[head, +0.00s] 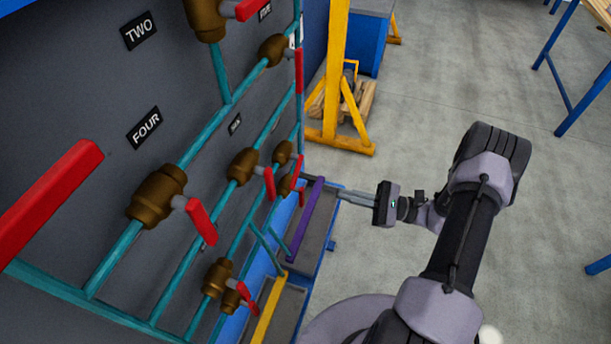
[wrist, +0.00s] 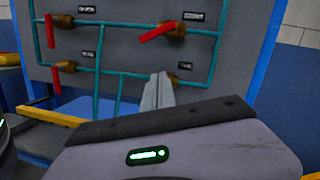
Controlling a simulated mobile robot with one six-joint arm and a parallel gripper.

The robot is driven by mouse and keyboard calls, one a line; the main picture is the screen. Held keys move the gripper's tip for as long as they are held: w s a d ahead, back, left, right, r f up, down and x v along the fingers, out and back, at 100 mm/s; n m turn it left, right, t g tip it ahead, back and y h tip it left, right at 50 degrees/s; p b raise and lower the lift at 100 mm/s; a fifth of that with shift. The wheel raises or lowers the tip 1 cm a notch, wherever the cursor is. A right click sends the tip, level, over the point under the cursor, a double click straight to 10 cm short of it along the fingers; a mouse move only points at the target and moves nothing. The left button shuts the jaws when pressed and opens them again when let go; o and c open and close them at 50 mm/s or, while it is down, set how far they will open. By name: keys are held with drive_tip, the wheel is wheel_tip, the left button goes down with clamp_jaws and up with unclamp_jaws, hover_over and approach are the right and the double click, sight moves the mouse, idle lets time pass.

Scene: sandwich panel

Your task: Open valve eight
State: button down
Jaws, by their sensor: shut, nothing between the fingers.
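My gripper (head: 312,182) reaches left toward the far lower end of the valve panel (head: 75,90). Its fingers are together and empty. In the wrist view my gripper (wrist: 159,82) covers part of the lower right brass valve (wrist: 174,81), whose handle is hidden; I cannot tell whether they touch. The upper right valve's red handle (wrist: 157,32) slants down to the left. The upper left red handle (wrist: 50,32) and lower left red handle (wrist: 56,80) hang down. The lower right label (wrist: 185,65) is too blurred to read, so I cannot tell which valve is eight.
Teal pipes (head: 118,258) and red handles project from the panel. The labels TWO (head: 139,31) and FOUR (head: 145,128) are readable. A yellow stand (head: 339,80) stands beyond the panel. Grey floor (head: 440,70) lies open on the right, with a blue-legged table (head: 570,60) farther off.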

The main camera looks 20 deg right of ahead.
sight(295, 182)
drive_tip(key=w+a+r+n+b, duration=0.1)
drive_tip(key=a+r, duration=0.4)
drive_tip(key=a, duration=0.5)
drive_tip(key=shift+w+n+t+b, duration=0.35)
drive_tip(key=shift+w+b, duration=0.3)
drive_tip(key=shift+w, duration=0.3)
drive_tip(key=shift+s+r+m+t+p, duration=0.15)
drive_tip(key=shift+m+t+p, duration=0.2)
drive_tip(key=shift+m, duration=0.4)
drive_tip(key=m, duration=0.1)
drive_tip(key=s+r+m+p, duration=0.1)
drive_tip(key=m, duration=0.1)
drive_tip(key=a+m+t+p, duration=0.1)
drive_tip(key=shift+s+r+h, duration=0.15)
drive_tip(key=shift+r+h, duration=0.15)
drive_tip(key=shift+r, duration=0.05)
drive_tip(key=shift+r+p, duration=0.1)
drive_tip(key=shift+p, duration=0.2)
